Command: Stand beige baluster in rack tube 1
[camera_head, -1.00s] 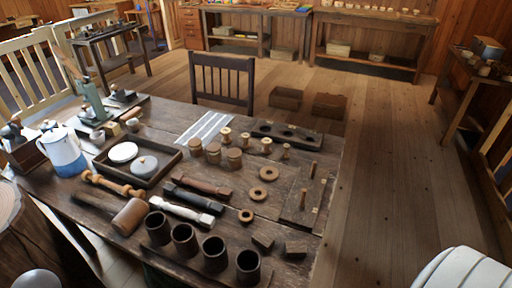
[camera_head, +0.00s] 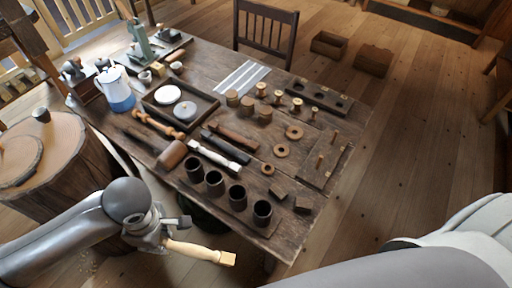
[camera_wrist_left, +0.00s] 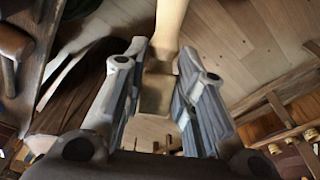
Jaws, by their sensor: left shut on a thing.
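My left gripper (camera_head: 168,236) is shut on the beige baluster (camera_head: 205,253), out in front of the table's near edge. The baluster lies nearly level, its square end pointing right. In the left wrist view the gripper (camera_wrist_left: 160,80) has its fingers on both sides of the pale baluster (camera_wrist_left: 168,25). The rack shows as a row of dark open tubes along the near table edge: a leftmost tube (camera_head: 195,172), two middle tubes (camera_head: 215,183) (camera_head: 237,197) and a rightmost tube (camera_head: 262,212). All look empty; no number is legible. My right gripper is out of view.
A tree-stump block (camera_head: 50,150) stands left, near my arm.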

